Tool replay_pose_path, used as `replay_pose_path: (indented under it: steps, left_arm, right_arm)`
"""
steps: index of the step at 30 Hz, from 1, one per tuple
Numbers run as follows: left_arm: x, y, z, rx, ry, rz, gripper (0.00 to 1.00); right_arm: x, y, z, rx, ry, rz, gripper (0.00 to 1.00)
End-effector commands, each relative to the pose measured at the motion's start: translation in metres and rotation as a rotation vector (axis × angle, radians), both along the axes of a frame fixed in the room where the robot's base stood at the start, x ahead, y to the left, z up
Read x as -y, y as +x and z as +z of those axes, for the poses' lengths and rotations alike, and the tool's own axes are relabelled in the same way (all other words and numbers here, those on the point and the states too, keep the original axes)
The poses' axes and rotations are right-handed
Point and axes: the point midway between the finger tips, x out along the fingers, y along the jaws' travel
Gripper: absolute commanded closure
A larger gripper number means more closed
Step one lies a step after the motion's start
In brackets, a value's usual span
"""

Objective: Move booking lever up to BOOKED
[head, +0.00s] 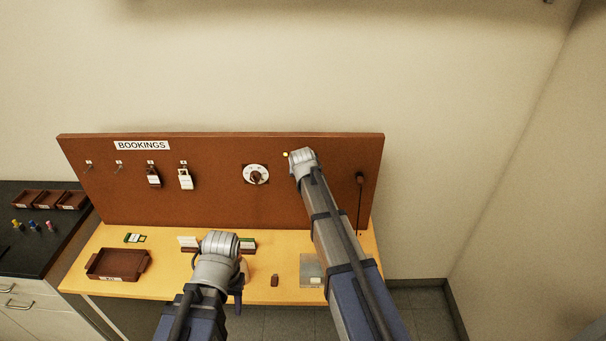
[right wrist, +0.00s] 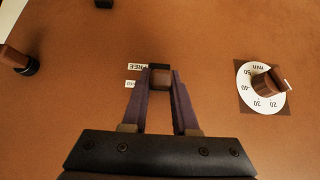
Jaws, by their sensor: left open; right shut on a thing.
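The booking lever's brown knob (right wrist: 161,79) sits between the fingertips of my right gripper (right wrist: 160,86), which is shut on it. A black part shows just behind the knob. The right wrist view shows the panel upside down, with a FREE label (right wrist: 146,67) beside the lever and a second label (right wrist: 132,84), partly hidden by a finger. I cannot tell exactly which label the knob lines up with. In the head view my right gripper (head: 302,159) is against the brown board and its wrist hides the lever. My left gripper (head: 220,244) is open above the desk, its fingers mostly hidden.
The BOOKINGS board (head: 215,205) carries a dial (head: 256,175), also in the right wrist view (right wrist: 265,88), and tags on hooks (head: 185,179). A small yellow lamp (head: 285,154) is beside my right wrist. A brown tray (head: 117,264) stands on the yellow desk (head: 75,281).

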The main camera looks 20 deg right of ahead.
Motion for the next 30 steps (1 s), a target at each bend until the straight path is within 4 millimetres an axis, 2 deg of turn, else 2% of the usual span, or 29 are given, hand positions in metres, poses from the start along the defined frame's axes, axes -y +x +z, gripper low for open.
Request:
replay_pose_path:
  steps: [14, 15, 21, 22, 30]
  left_arm:
    - [0.0000, 0.0000, 0.0019, 0.000, 0.000, 0.000, 0.54]
    - [0.0000, 0.0000, 0.0019, 0.000, 0.000, 0.000, 0.54]
    - [0.0000, 0.0000, 0.0019, 0.000, 0.000, 0.000, 0.54]
    - [0.0000, 0.0000, 0.0019, 0.000, 0.000, 0.000, 0.54]
    - [0.0000, -0.0001, 0.0024, 0.000, 0.000, 0.000, 0.54]
  right_arm:
    - [0.0006, 0.0013, 0.0009, -0.008, 0.001, -0.001, 1.00]
    - [0.0005, 0.0013, 0.0009, -0.008, 0.001, -0.001, 0.68]
    - [0.0004, 0.0011, 0.0008, -0.008, 0.001, -0.001, 0.46]
    - [0.0004, 0.0010, 0.0008, -0.008, 0.001, -0.001, 0.43]
    - [0.0002, 0.0004, 0.0012, -0.009, 0.002, 0.000, 0.43]
